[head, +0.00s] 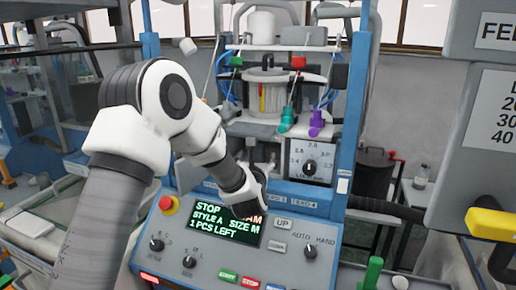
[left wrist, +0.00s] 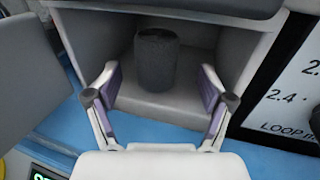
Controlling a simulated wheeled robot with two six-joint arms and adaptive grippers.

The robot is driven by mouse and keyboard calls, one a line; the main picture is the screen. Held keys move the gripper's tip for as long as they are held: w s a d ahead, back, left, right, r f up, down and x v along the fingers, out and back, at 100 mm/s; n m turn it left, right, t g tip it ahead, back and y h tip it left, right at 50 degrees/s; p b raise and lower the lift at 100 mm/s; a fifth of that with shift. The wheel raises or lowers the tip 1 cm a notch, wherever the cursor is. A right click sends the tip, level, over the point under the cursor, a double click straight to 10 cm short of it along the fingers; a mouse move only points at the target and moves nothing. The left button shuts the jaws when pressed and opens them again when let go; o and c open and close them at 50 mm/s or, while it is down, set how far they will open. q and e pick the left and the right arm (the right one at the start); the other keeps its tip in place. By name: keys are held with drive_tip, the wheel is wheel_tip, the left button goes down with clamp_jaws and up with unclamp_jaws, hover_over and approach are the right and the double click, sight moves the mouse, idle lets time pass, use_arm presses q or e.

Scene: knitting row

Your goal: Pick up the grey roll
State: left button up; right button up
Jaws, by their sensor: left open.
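In the left wrist view the grey roll (left wrist: 157,60) is a dark grey cylinder. It stands upright inside an open-fronted light grey compartment (left wrist: 165,105). My left gripper (left wrist: 160,95) is open in front of it, with one finger on each side of the compartment opening. The roll lies between the finger lines, farther in, and the fingers appear apart from it. In the head view my left arm reaches to the machine's middle, and its gripper (head: 262,175) is mostly hidden behind the wrist. My right gripper does not show.
A loop dial (head: 311,165) sits to the right of the compartment. A grey sign box (head: 490,130) stands at the right.

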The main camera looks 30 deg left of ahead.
sight(256, 151)
use_arm(q)
drive_tip(key=shift+w+a+r+p, duration=0.15)
drive_tip(key=shift+w+r+p, duration=0.15)
drive_tip(key=shift+r, duration=0.1)
drive_tip(key=shift+w+a+r+p, duration=0.15)
drive_tip(key=shift+r+p, duration=0.2)
drive_tip(key=shift+p, duration=0.1)
drive_tip(key=shift+w+a+r+p, duration=0.1)
drive_tip(key=shift+r+p, duration=0.25)
drive_tip(key=shift+p, duration=0.1)
drive_tip(key=shift+p+x, duration=0.6)
drive_tip(key=shift+x, duration=0.3)
drive_tip(key=w+a, duration=0.1)
drive_tip(key=w+a+f, duration=0.1)
drive_tip(key=shift+w+f, duration=0.3)
drive_tip(key=shift+s+d+r, duration=0.3)
drive_tip(key=c, duration=1)
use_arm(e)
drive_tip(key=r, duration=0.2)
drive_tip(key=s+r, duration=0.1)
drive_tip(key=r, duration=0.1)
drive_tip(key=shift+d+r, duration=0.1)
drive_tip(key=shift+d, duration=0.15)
